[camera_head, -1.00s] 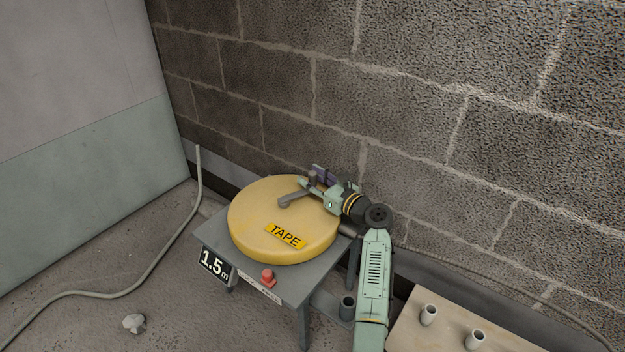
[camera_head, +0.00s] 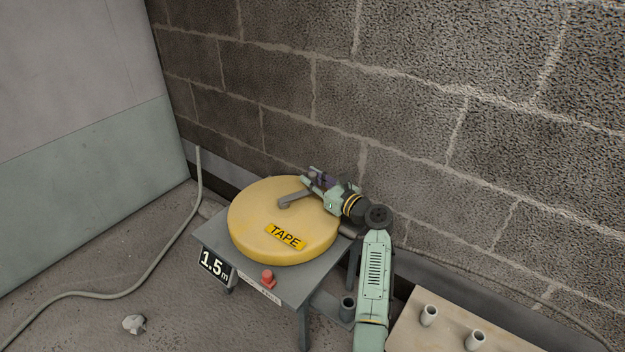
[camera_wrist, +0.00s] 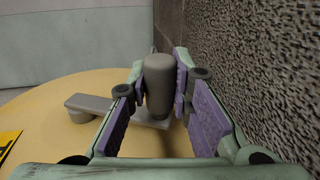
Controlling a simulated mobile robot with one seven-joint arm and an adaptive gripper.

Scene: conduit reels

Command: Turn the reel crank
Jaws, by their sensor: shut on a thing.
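The yellow reel (camera_head: 265,215) lies flat on a grey stand, with a "TAPE" label on its top. Its grey crank arm (camera_head: 291,199) runs from the reel's middle toward the back right. The crank's upright grey knob (camera_wrist: 158,85) shows in the wrist view between the purple pads of my gripper (camera_wrist: 160,84). My gripper is shut on the knob, with a pad on either side. In the head view my gripper (camera_head: 315,178) is at the reel's back right edge and hides most of the knob.
The grey stand (camera_head: 296,285) carries a red button (camera_head: 268,278) and a "1.5 m" sign (camera_head: 214,265). A block wall (camera_head: 420,130) stands close behind my gripper. A board (camera_head: 420,335) with short pipes is at lower right. A cable (camera_head: 130,290) lies on the floor at left.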

